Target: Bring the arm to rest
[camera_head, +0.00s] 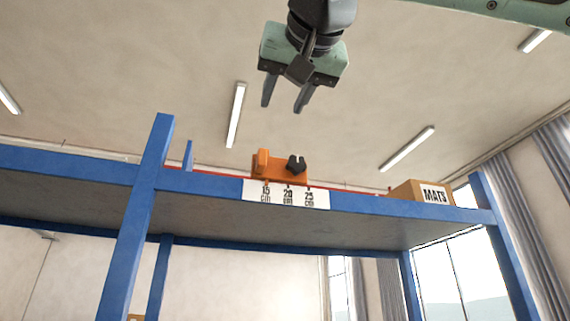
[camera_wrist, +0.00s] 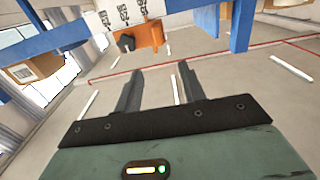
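My gripper (camera_head: 287,92) hangs in the air above the blue shelf rack in the head view, with its two dark fingers pointing down. The fingers are apart, with nothing between them. In the wrist view my gripper (camera_wrist: 158,85) also shows its fingers apart and empty. An orange holder with a black knob (camera_head: 275,166) sits at the shelf's front edge, below the gripper and clear of it. The orange holder also shows in the wrist view (camera_wrist: 150,35), beyond the fingertips.
A blue rack (camera_head: 140,215) carries the shelf. A white label with 15, 20 and 25 cm marks (camera_head: 286,195) is on its front edge. A cardboard box marked MATS (camera_head: 408,190) stands at the shelf's right end. The air around my gripper looks free.

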